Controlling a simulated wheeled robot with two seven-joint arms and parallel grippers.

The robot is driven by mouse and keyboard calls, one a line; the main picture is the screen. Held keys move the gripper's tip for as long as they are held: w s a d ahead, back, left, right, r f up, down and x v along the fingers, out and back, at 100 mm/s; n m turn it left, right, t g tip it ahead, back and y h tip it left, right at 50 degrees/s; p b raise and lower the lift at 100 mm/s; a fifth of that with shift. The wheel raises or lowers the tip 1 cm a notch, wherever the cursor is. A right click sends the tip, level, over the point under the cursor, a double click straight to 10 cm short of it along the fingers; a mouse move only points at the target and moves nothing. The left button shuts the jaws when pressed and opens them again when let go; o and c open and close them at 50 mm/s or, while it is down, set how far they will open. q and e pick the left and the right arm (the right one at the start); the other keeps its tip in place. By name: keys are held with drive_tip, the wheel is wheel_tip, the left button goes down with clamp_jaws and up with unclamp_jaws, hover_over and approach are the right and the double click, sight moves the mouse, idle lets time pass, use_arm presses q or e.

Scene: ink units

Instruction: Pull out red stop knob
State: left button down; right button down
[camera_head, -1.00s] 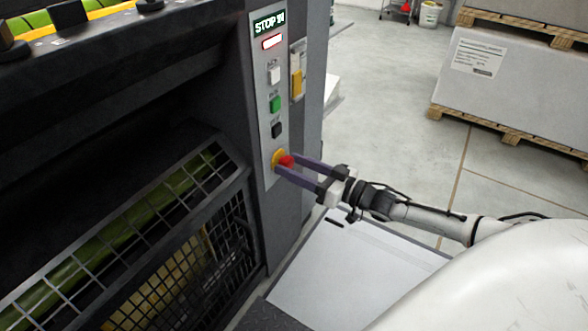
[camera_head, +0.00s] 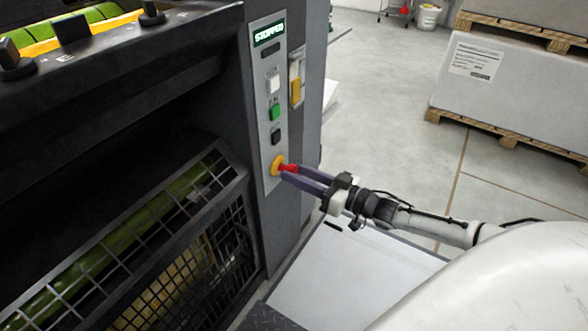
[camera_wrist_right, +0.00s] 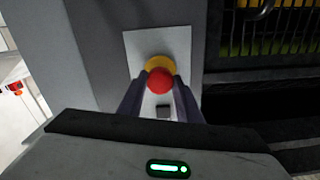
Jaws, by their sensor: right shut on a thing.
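The red stop knob (camera_head: 291,168) sits on a yellow collar (camera_head: 278,165) low on the grey control panel of the machine. My right gripper (camera_head: 290,171) is shut on the knob, one finger on each side. In the right wrist view the red knob (camera_wrist_right: 159,81) shows between the two dark fingers, with the yellow ring behind it. The small display (camera_head: 269,33) at the top of the panel reads what looks like "STOPPED". The lamp bar (camera_head: 270,49) below it is dark. My left gripper does not show.
White, green (camera_head: 275,112) and black buttons stand above the knob. A yellow-handled part (camera_head: 296,90) is on the machine's side. A mesh guard (camera_head: 150,250) covers rollers at the left. A white flat surface (camera_head: 350,275) lies below my arm. Wrapped pallets stand at the back right.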

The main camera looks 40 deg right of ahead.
drive_tip(key=c, duration=1.3)
unclamp_jaws()
drive_tip(key=shift+s+d, duration=0.1)
drive_tip(key=shift+s, duration=0.1)
drive_tip(key=shift+o, duration=0.2)
use_arm(q)
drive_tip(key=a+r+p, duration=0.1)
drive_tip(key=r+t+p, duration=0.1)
drive_tip(key=p, duration=0.1)
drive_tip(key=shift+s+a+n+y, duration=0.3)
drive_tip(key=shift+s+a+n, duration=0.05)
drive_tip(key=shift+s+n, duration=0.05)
use_arm(e)
drive_tip(key=v, duration=1)
drive_tip(key=shift+s, duration=0.15)
drive_tip(key=shift+f, duration=0.1)
